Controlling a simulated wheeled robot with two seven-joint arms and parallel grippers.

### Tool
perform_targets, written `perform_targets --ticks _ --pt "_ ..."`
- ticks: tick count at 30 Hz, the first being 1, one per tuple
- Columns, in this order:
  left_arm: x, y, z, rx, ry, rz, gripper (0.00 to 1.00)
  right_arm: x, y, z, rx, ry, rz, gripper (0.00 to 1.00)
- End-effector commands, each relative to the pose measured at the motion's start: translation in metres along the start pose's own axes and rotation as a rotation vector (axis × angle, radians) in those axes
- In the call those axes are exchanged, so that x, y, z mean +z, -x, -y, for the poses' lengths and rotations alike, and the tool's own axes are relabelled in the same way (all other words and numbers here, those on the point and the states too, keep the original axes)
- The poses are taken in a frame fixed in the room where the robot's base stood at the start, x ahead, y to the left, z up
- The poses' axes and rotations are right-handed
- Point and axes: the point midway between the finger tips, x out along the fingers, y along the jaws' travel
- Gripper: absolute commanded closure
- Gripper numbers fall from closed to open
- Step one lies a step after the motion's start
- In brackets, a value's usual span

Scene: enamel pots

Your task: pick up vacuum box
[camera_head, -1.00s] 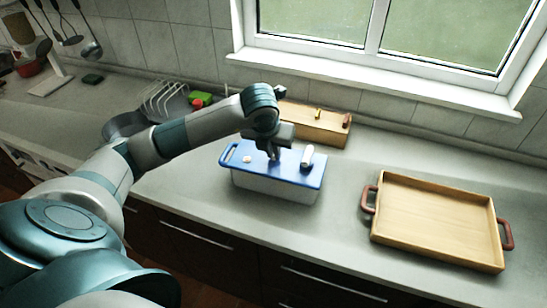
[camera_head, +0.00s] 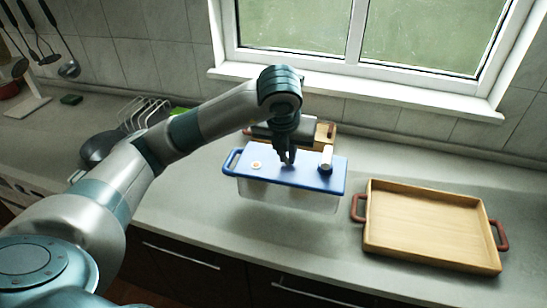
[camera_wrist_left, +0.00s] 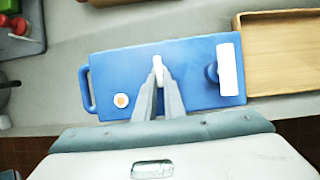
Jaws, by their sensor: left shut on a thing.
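The vacuum box (camera_head: 300,195) has a clear body and a blue lid with a side handle, a small round button and a white cylinder on top. It hangs a little above the counter, roughly level. My left gripper (camera_head: 288,162) is shut on a small white knob at the middle of the lid. In the left wrist view the fingertips (camera_wrist_left: 159,75) close on that knob, and the blue lid (camera_wrist_left: 200,100) fills the middle. My right gripper does not show.
A wooden tray with red-brown handles (camera_head: 432,228) lies on the counter to the right. A wooden box (camera_head: 325,132) stands behind, partly hidden by my arm. A dark pan (camera_head: 100,150) and a wire rack (camera_head: 145,112) are at the left. The window is behind.

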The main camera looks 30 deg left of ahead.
Motion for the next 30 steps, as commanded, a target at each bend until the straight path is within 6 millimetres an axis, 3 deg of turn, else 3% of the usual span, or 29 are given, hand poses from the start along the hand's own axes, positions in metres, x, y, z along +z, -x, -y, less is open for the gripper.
perform_targets --ticks 10,30 --pt "-0.001 0.018 0.024 -0.002 0.0 0.002 1.0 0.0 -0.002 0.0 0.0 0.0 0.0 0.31" --pt "-0.001 0.02 0.028 0.0 0.001 0.001 1.0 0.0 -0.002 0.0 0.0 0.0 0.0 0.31"
